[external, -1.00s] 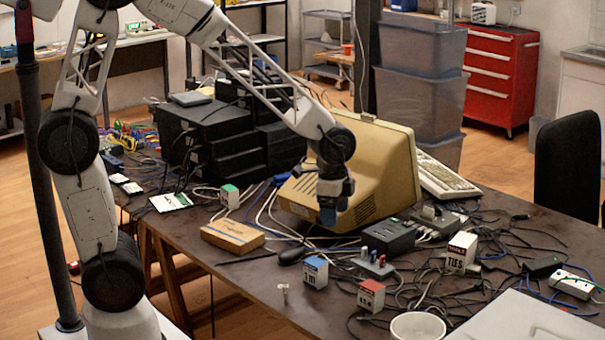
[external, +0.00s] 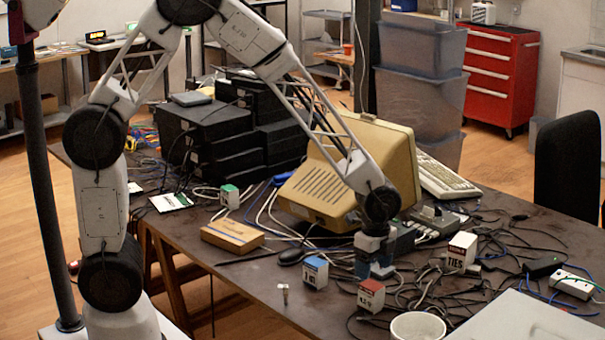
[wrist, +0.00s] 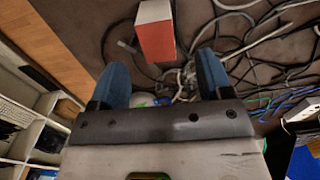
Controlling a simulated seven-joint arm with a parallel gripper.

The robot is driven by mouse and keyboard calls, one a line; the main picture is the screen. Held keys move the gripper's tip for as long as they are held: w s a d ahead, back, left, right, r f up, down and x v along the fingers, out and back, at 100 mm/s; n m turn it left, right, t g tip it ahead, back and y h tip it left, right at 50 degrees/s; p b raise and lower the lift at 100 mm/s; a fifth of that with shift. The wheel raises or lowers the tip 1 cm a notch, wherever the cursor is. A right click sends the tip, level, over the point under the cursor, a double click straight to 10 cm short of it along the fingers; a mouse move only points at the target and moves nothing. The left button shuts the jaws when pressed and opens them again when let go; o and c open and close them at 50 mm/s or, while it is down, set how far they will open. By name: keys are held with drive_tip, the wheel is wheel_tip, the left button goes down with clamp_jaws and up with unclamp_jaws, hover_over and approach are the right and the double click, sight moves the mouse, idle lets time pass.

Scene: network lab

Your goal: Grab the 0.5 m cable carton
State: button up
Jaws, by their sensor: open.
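Small white cartons with coloured tops stand on the dark table: a red-topped one (external: 371,295), a blue-topped one (external: 315,272) and a green-topped one (external: 229,196). Their lettering is too small for me to read surely, so I cannot confirm which is the 0.5 m carton. My gripper (external: 373,270) points down, open and empty, just behind the red-topped carton and right of the blue-topped one. In the wrist view, a white carton with a red face (wrist: 160,38) lies beyond the gap between my open fingers (wrist: 162,82), apart from them.
A white carton marked TIES (external: 461,252) stands to the right among tangled cables. A brown box (external: 232,236) lies left, and a beige monitor (external: 325,190) stands behind my gripper. A white bowl (external: 418,327) is at the front near the red-topped carton.

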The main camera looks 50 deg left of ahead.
sight(372, 285)
drive_tip(key=shift+f, duration=0.1)
drive_tip(key=shift+f, duration=1.2)
drive_tip(key=shift+f, duration=0.1)
drive_tip(key=shift+s+d+f, duration=0.1)
drive_tip(key=shift+s+f, duration=0.05)
drive_tip(key=shift+f, duration=2.35)
drive_tip(key=c, duration=1.2)
drive_tip(key=shift+o, duration=0.2)
drive_tip(key=shift+r, duration=0.15)
